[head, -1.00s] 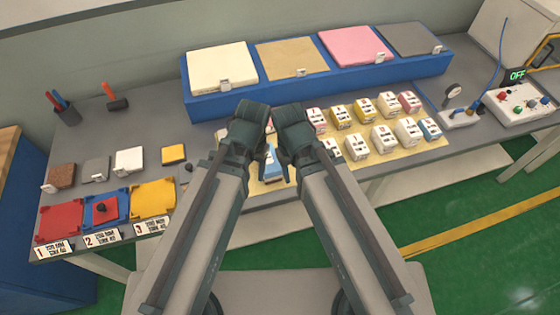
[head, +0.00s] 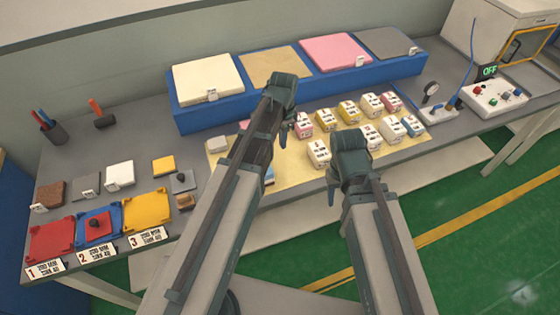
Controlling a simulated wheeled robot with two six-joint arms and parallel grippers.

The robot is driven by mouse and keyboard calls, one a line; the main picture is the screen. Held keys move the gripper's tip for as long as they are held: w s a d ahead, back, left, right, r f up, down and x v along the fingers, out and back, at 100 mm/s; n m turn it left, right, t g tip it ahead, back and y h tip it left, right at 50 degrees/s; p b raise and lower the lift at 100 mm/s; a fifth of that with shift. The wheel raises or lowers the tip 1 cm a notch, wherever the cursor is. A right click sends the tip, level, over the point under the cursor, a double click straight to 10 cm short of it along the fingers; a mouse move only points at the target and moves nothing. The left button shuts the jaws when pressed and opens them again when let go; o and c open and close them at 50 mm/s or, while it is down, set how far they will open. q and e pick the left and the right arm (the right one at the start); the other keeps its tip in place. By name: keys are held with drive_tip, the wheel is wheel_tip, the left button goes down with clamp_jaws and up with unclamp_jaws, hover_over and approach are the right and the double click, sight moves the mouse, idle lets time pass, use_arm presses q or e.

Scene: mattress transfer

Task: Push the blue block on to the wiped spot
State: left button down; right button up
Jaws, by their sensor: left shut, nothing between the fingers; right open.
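A blue-topped block (head: 269,174) is on the pale yellow mat (head: 300,178), mostly hidden behind my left forearm. Another light-blue block (head: 413,125) stands at the mat's right end. I cannot make out a wiped spot. My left gripper (head: 285,130) is shut and empty, over the back of the mat, beyond the partly hidden blue block. My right gripper (head: 333,191) is open and empty, over the mat's front edge, to the right of that block. Its fingers are partly hidden by its wrist.
Several white, pink and yellow blocks (head: 349,112) stand on the mat close to both grippers. A blue rack (head: 190,120) with flat pads runs behind. Coloured trays (head: 147,210) lie at the left. A control box (head: 495,97) reading OFF stands at the right.

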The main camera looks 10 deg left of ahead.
sight(274, 169)
use_arm(q)
drive_tip(key=shift+f, duration=0.15)
use_arm(e)
drive_tip(key=shift+f, duration=0.15)
use_arm(q)
wheel_tip(274, 169, down, 10)
drive_tip(key=b, duration=1)
drive_tip(key=shift+s+a+f, duration=0.1)
drive_tip(key=shift+s+a, duration=0.15)
drive_tip(key=shift+s+a+r, duration=0.25)
drive_tip(key=shift+s+a, duration=0.55)
drive_tip(key=shift+a, duration=0.25)
drive_tip(key=shift+s+a, duration=0.15)
drive_tip(key=shift+a, duration=0.2)
use_arm(e)
wheel_tip(274, 169, down, 10)
use_arm(q)
drive_tip(key=shift+s+a, duration=0.1)
